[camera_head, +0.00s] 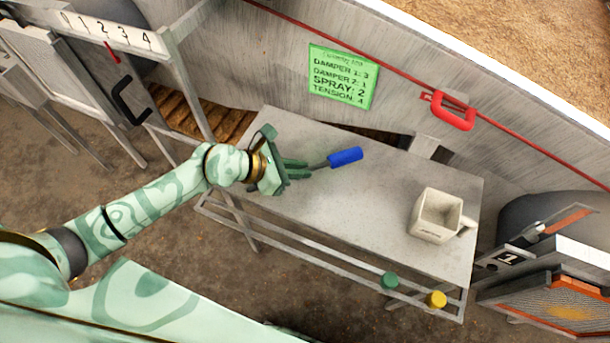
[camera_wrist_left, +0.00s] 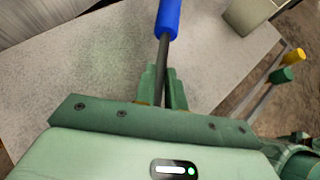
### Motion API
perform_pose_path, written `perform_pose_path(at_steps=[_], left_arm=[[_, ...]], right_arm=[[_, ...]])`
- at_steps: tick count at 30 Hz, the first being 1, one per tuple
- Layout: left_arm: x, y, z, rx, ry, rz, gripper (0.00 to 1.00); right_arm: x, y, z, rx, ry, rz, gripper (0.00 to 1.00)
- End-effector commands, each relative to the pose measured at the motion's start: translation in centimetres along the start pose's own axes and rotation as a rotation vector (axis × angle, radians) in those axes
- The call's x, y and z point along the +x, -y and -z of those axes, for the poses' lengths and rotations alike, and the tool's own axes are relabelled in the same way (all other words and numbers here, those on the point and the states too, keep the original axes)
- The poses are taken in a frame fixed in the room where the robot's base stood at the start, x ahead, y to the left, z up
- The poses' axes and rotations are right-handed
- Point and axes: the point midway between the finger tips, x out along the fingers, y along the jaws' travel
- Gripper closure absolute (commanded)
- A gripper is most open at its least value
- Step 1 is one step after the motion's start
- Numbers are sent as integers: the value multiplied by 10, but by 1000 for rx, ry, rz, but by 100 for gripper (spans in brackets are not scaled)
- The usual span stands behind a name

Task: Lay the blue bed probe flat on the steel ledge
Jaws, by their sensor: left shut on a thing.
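The blue bed probe has a blue cylindrical handle (camera_head: 345,157) and a thin dark shaft. My left gripper (camera_head: 300,171) is shut on the shaft, with the blue end pointing right, away from the fingers. In the left wrist view the probe (camera_wrist_left: 167,20) runs straight out between the fingers of my left gripper (camera_wrist_left: 163,88). The steel ledge (camera_head: 350,205) is a grey flat top beneath the probe; it also shows in the left wrist view (camera_wrist_left: 90,75). I cannot tell the gap between probe and ledge. My right gripper is not in view.
Green (camera_head: 390,281) and yellow (camera_head: 436,299) knobs sit on the rail along the front. A red handle (camera_head: 453,111) and a green sign (camera_head: 342,76) are on the wall behind. The ledge's middle is clear.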

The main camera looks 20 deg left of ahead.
Motion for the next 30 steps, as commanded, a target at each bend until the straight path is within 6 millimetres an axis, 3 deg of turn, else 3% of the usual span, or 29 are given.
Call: perform_pose_path(at_steps=[5,10,23,24,26,30], left_arm=[[16,-7,8,-2,1,1,100],[35,-9,32,-5,-3,3,100],[36,-9,34,1,2,-1,100],[36,-9,34,1,1,-1,80],[36,-9,33,1,1,-1,66],[36,-9,33,1,2,-1,66]], right_arm=[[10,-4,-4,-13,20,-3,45],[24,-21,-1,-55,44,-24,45],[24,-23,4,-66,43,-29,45],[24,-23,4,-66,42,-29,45],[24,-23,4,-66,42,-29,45],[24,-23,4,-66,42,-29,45]])
